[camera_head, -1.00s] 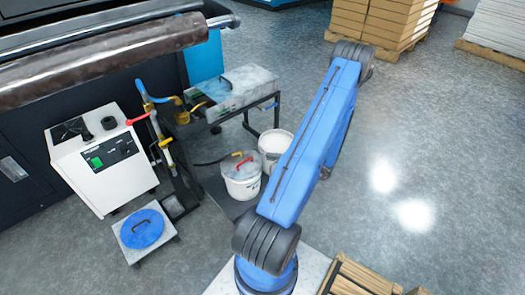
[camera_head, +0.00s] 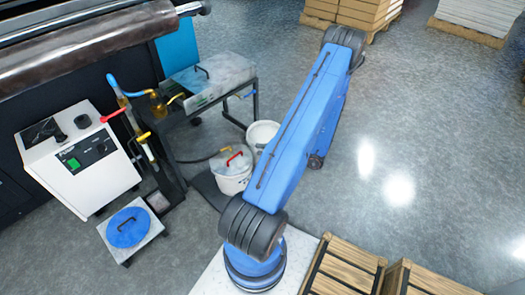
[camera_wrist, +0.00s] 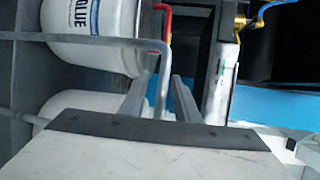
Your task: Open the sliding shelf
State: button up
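The sliding shelf (camera_head: 207,188) is a dark low plate under the black-framed cart, bearing a lidded white bucket (camera_head: 232,182) and a second white bucket (camera_head: 262,132). In the wrist view a thin grey bent bar (camera_wrist: 100,40), seemingly the shelf's handle, crosses in front of the buckets and turns toward me. My gripper (camera_wrist: 162,78) shows two grey fingers with a gap; one leg of the bar lies between them. I cannot tell whether they touch it. In the head view my blue arm hides the gripper and the shelf's right part.
A grey metal box (camera_head: 208,80) lies on the cart top. A white control unit (camera_head: 85,160) and a small stand with a blue lid (camera_head: 127,227) are at left. Wooden crates (camera_head: 345,267) stand at bottom right. Open floor (camera_head: 430,140) lies to the right.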

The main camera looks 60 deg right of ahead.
jog(key=v, duration=1.7)
jog(key=shift+s, duration=0.2)
jog(key=shift+r, duration=0.15)
jog(key=w+a+r+n+g+y, duration=0.3)
jog(key=w+r, duration=0.3)
jog(key=w, duration=0.1)
jog(key=w+a+r+n+g+y, duration=0.2)
jog(key=w+a+r, duration=0.25)
jog(key=w, duration=0.25)
jog(key=w+a+r+n+g, duration=0.5)
jog(key=w+a+r+g, duration=0.3)
jog(key=a+r, duration=0.45)
jog(key=s+a+r+n+h, duration=0.2)
jog(key=a+r, duration=0.3)
jog(key=a, duration=0.4)
jog(key=s+a+r+n+t+h, duration=0.1)
jog(key=a+r+n+h, duration=0.1)
jog(key=a+r, duration=0.4)
jog(key=s+a+r+n+t+h, duration=0.1)
jog(key=a+r, duration=0.4)
jog(key=a, duration=0.7)
jog(key=s+n+h, duration=0.1)
jog(key=n+h, duration=0.1)
jog(key=shift+s+a+r+h, duration=0.3)
jog(key=shift+a+r, duration=0.1)
